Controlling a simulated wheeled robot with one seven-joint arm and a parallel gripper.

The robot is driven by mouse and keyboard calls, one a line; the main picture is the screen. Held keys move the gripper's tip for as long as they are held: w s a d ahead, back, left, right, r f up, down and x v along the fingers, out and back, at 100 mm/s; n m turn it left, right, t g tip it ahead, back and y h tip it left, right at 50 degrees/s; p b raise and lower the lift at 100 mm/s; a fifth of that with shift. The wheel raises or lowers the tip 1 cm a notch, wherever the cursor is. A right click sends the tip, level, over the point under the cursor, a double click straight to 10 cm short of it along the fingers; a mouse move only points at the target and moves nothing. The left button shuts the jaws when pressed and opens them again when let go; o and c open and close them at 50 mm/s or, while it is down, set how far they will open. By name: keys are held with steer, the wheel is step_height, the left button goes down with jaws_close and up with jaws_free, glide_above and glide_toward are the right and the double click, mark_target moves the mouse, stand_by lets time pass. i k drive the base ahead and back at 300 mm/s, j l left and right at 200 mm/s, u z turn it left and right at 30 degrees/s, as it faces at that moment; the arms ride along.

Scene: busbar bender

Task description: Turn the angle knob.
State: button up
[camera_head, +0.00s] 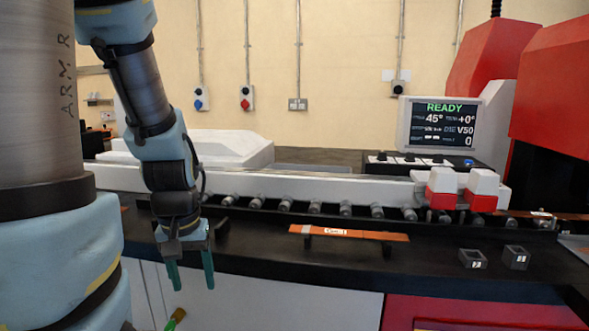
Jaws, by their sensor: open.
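A dark control panel (425,162) sits below the screen on the right, behind the white rail. Several small knobs stand in a row on it, with a blue button (468,162) at the right end. Their labels are too small to read, so I cannot tell which one is the angle knob. The screen (445,125) reads READY, 45° and +0°. My gripper (191,274) points down with its two teal fingers apart and empty. It is at the left, in front of the bench edge, well away from the panel.
A copper bar (350,234) lies on dark supports on the black bench. Two small dark blocks (473,259) (516,257) sit at the right. Two red-and-white clamps (442,188) (482,190) stand by the roller rail (300,187). A large red machine (550,80) stands at the far right.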

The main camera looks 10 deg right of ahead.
mark_target(382, 156)
steer(key=z, duration=1.2)
